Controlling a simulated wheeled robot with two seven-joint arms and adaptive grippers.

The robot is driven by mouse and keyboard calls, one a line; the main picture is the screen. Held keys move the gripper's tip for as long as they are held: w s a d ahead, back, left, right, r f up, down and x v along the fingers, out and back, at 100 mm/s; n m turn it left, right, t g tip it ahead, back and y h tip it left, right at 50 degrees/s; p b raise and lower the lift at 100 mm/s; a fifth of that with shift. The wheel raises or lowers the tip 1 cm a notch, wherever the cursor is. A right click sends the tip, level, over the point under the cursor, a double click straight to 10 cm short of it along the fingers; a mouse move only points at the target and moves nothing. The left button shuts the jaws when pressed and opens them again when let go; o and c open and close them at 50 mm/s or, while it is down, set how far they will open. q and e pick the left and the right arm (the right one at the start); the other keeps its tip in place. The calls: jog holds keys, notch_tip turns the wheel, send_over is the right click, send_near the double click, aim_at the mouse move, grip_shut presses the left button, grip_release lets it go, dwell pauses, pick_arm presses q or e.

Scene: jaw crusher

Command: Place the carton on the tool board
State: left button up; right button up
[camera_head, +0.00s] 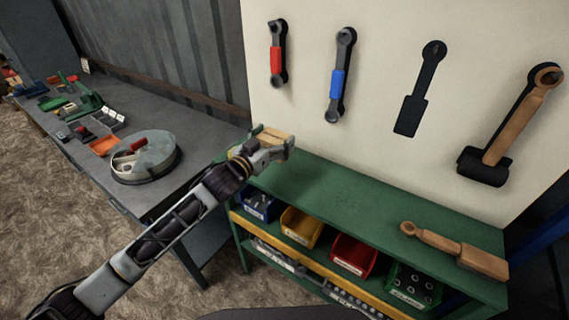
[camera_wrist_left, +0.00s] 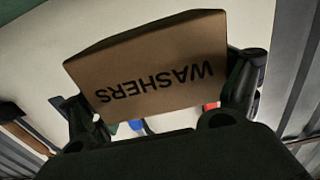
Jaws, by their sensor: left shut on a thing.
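The carton (camera_wrist_left: 150,72) is a brown cardboard box marked "WASHERS". My left gripper (camera_head: 272,148) is shut on it, with one finger at each side of the box in the left wrist view. In the head view the carton (camera_head: 274,136) shows as a small tan patch at the gripper's tip, partly hidden by the gripper. It is by the lower left edge of the tool board (camera_head: 385,45), a pale upright panel. I cannot tell whether the carton touches the board or the green top. My right gripper is not in view.
The board holds a red-handled wrench (camera_head: 277,55), a blue-handled wrench (camera_head: 340,75) and a wooden-handled hammer (camera_head: 515,120); one black outline is empty. A wooden-handled tool (camera_head: 455,250) lies on the green bench (camera_head: 350,200). A grey workbench (camera_head: 190,150) with a round tin stands left.

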pick_arm(q)
notch_tip(320, 180, down, 4)
jog(key=shift+f, duration=0.2)
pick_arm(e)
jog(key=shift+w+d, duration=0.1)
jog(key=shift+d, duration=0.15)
pick_arm(q)
jog(key=shift+f, duration=1.9)
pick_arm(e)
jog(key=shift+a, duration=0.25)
pick_arm(q)
jog(key=shift+f, duration=0.1)
jog(key=o, duration=1.2)
jog(key=shift+s+f, duration=0.1)
jog(key=shift+f, duration=0.05)
jog(key=shift+c, duration=0.2)
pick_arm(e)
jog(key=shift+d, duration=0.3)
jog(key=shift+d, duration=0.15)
pick_arm(q)
jog(key=shift+r, duration=0.2)
